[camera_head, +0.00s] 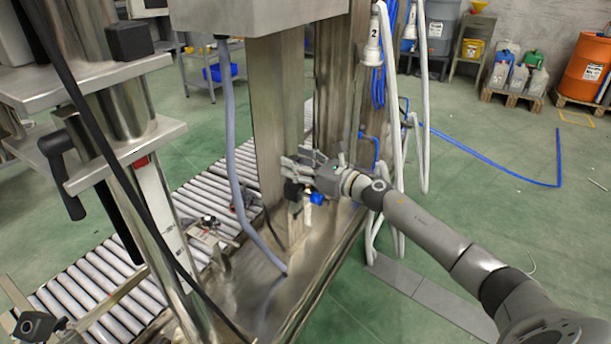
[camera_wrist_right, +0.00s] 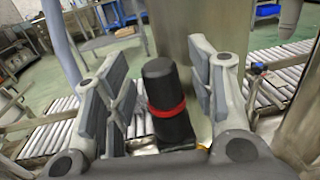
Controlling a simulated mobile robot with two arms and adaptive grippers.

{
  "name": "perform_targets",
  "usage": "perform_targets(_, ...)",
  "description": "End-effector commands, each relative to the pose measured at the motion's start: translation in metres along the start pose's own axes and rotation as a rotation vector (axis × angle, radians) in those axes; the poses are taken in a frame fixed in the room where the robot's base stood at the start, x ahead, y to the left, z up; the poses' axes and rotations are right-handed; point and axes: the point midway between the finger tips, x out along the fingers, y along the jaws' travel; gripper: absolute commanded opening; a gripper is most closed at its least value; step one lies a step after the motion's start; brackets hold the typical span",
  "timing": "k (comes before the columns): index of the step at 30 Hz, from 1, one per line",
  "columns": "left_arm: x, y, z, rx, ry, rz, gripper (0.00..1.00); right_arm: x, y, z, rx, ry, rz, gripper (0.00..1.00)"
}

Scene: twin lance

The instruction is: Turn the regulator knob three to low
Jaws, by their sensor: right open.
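A black cylindrical knob with a red ring (camera_wrist_right: 165,100) stands in the middle of the right wrist view; I take it to be a regulator knob, but no number on it is readable. My right gripper (camera_wrist_right: 160,72) is open, with one finger on each side of the knob and visible gaps to it. In the head view my right gripper (camera_head: 287,168) is at the steel column above the machine's bed, and it hides the knob there. A blue fitting (camera_head: 317,198) shows just below the gripper. My left gripper is not in view.
A steel column (camera_head: 268,100) stands right behind the gripper. A grey hose (camera_head: 232,130) hangs to its left, and white hoses (camera_head: 393,110) hang to its right. A roller conveyor (camera_head: 110,290) runs along the left. The green floor at right is mostly open.

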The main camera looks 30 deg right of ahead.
Motion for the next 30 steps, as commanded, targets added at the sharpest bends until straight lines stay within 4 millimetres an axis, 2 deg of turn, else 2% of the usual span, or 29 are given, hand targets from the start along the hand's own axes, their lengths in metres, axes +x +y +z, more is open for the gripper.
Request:
perform_targets(1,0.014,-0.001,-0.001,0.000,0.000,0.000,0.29,0.000,0.002,0.006,0.002,0.002,-0.021,0.51)
perform_targets(18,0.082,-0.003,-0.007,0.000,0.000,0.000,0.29,0.002,0.008,0.005,0.006,0.000,-0.364,0.51)
perform_targets(30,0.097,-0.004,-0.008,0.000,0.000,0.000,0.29,0.004,0.011,0.000,0.007,0.000,-0.677,0.51)
